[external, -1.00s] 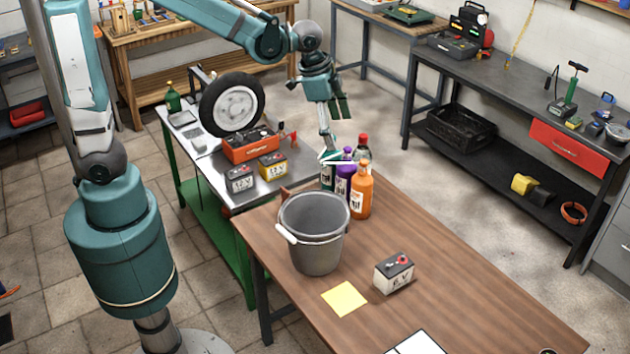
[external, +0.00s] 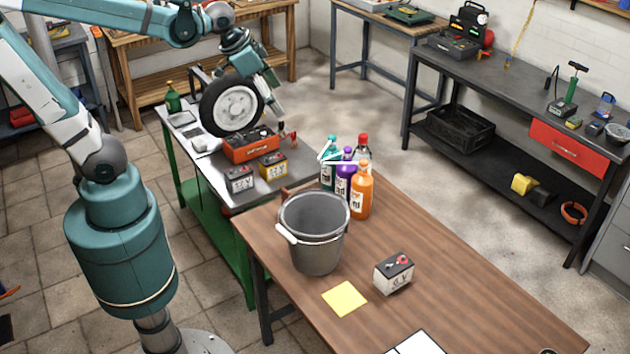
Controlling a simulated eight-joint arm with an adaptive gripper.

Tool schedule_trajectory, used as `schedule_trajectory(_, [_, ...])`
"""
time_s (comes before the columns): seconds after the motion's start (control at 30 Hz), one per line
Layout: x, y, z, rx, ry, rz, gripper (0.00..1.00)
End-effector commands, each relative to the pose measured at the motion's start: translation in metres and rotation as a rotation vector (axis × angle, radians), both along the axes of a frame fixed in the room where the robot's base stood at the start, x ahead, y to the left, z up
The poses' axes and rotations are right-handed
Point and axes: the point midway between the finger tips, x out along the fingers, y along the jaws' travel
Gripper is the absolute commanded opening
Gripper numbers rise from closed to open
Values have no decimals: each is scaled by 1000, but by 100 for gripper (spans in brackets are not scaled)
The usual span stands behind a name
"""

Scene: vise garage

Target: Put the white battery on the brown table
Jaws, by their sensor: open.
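A white battery (external: 393,274) with a dark top and a red cap stands upright on the brown table (external: 455,255), right of the yellow note. A second whitish battery (external: 240,181) with a dark top stands on the grey metal-topped table (external: 205,168), left of a yellow battery (external: 272,168). My gripper (external: 272,92) is open and appears empty. In the picture it is in front of the tyre's right edge, above the orange box and the two batteries on the metal-topped table. Its height above them is hard to tell.
A grey bucket (external: 314,250) stands at the brown table's left end, with several bottles (external: 361,196) behind it. A yellow note (external: 344,298) lies in front. An orange-red box (external: 250,148) and a tyre (external: 229,104) occupy the metal-topped table. The brown table's right part is mostly clear.

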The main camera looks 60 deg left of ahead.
Motion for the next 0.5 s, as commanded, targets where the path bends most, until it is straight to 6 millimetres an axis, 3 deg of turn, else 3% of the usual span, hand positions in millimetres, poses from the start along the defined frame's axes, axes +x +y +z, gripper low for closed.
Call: schedule_trajectory(0.5, [-68,57,0,-81,-91,230,78])
